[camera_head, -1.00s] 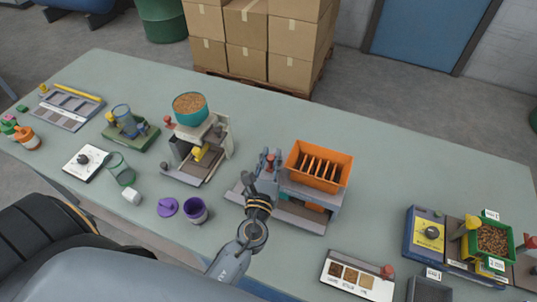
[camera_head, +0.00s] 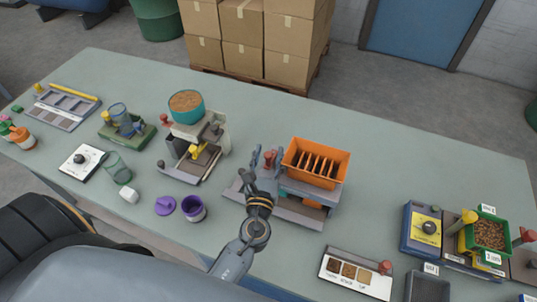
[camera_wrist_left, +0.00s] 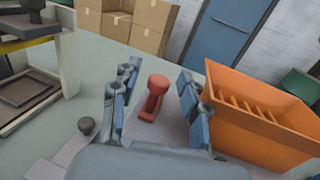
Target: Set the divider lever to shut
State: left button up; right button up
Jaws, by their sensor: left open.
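The orange divider box (camera_head: 316,163) has a row of dark slats and sits on a grey machine. A lever with a red knob (camera_head: 269,157) stands just left of the box; I take it as the divider lever. In the left wrist view the red lever (camera_wrist_left: 155,95) shows between my fingers, with a gap on each side. My left gripper (camera_head: 259,168) is open and empty, close in front of the lever. The box (camera_wrist_left: 255,120) is beside the right finger in the wrist view. The gripper partly hides the machine. My right gripper is not in view.
A teal-bowl dispenser (camera_head: 187,104) stands to the left, with a purple cup (camera_head: 194,209) in front of it. A sample tray (camera_head: 356,274) lies at the front right. A blue and yellow unit (camera_head: 425,231) is farther right. The table behind the machine is clear.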

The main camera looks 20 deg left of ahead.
pick_arm(q)
jog(key=v, duration=1.2)
dwell(0.3)
